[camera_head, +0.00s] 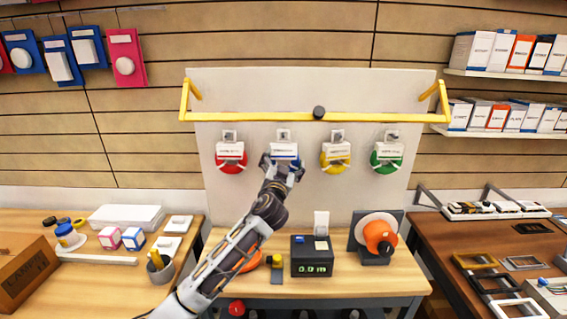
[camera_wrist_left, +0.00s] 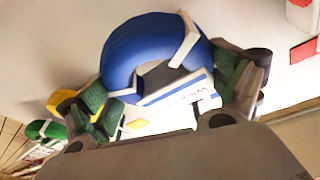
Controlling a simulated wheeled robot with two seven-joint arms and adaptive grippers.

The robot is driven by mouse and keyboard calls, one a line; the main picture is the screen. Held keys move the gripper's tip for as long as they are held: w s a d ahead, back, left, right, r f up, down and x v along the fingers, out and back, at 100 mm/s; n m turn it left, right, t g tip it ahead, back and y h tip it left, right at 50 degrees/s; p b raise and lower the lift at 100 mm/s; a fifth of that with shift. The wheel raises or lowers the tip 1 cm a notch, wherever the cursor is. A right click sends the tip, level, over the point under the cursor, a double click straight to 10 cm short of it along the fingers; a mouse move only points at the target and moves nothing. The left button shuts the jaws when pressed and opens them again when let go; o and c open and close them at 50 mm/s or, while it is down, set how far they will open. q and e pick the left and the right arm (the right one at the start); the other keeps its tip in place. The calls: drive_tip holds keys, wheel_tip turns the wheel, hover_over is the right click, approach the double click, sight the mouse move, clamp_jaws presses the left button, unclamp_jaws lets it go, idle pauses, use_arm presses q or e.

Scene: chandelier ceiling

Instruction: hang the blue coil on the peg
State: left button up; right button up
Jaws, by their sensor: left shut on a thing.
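The blue coil (camera_wrist_left: 125,48) is a thick blue ring with a white band and a white printed card (camera_wrist_left: 180,98). My left gripper (camera_head: 282,165) is shut on it, with green-padded fingers at either side in the left wrist view (camera_wrist_left: 168,88). In the head view the gripper covers most of the coil; its white card (camera_head: 284,150) shows just under a peg on a small square plate (camera_head: 284,134). I cannot tell whether the coil is on that peg or only in front of it. My right gripper is out of view.
A red coil (camera_head: 230,166) hangs to the left; yellow (camera_head: 335,165) and green (camera_head: 386,165) coils hang to the right, on the same pale board (camera_head: 240,95). A yellow bar (camera_head: 255,116) crosses above. Below, a bench (camera_head: 330,286) holds a black display box (camera_head: 312,258).

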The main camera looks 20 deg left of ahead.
use_arm(q)
drive_tip(key=o, duration=0.9)
drive_tip(key=shift+s, duration=0.1)
drive_tip(key=shift+v, duration=5.9)
